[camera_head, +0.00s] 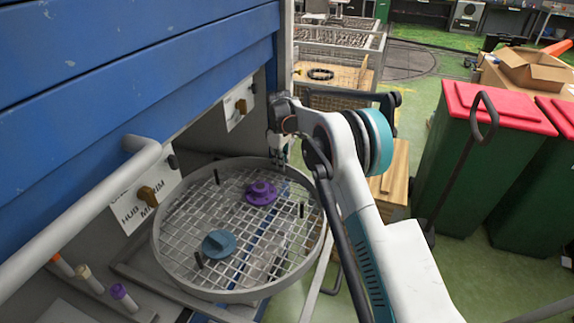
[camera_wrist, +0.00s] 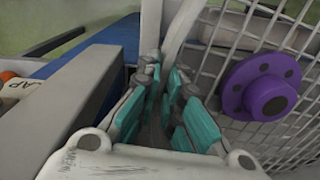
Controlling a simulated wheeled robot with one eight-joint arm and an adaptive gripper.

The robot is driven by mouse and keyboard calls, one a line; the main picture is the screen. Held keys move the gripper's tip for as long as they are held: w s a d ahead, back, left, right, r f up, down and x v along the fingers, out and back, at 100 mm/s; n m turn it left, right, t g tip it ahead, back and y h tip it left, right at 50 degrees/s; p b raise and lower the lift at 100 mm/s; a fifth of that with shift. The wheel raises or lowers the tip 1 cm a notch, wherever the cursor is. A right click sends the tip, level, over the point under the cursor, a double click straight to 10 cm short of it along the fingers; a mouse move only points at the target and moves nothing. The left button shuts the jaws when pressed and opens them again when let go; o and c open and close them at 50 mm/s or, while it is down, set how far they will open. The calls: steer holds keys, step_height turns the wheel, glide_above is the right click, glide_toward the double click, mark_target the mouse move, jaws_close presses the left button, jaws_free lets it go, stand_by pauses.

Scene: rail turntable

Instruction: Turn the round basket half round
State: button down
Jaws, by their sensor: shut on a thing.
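The round basket (camera_head: 163,262) is a grey ring with a wire mesh floor, at the middle left in the head view. It carries a purple hub-like part (camera_head: 261,192) toward the back, a blue part (camera_head: 218,242) toward the front, and short black pegs. My gripper (camera_head: 281,158) is at the basket's far right rim. In the wrist view my teal-padded fingers (camera_wrist: 166,95) are shut on the grey rim (camera_wrist: 177,22). The mesh and purple part (camera_wrist: 260,86) show to the right there. The fingers hide the gripped stretch of rim.
A blue cabinet (camera_head: 120,70) and grey pipe (camera_head: 75,215) overhang the basket's left. A labelled panel with a brown knob (camera_head: 148,196) stands behind it. Capped tubes (camera_head: 92,280) sit front left. Green bins with red lids (camera_head: 500,105) stand right; green floor lies between.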

steer(key=shift+w+a+n, duration=0.25)
steer(key=shift+a, duration=0.25)
steer(key=shift+w+a+n, duration=0.25)
steer(key=shift+a, duration=0.2)
steer(key=c, duration=1.8)
jaws_free()
steer(key=shift+o, duration=0.2)
steer(key=shift+r, duration=0.1)
step_height(320, 180, up, 7)
steer(key=shift+r, duration=0.15)
jaws_close()
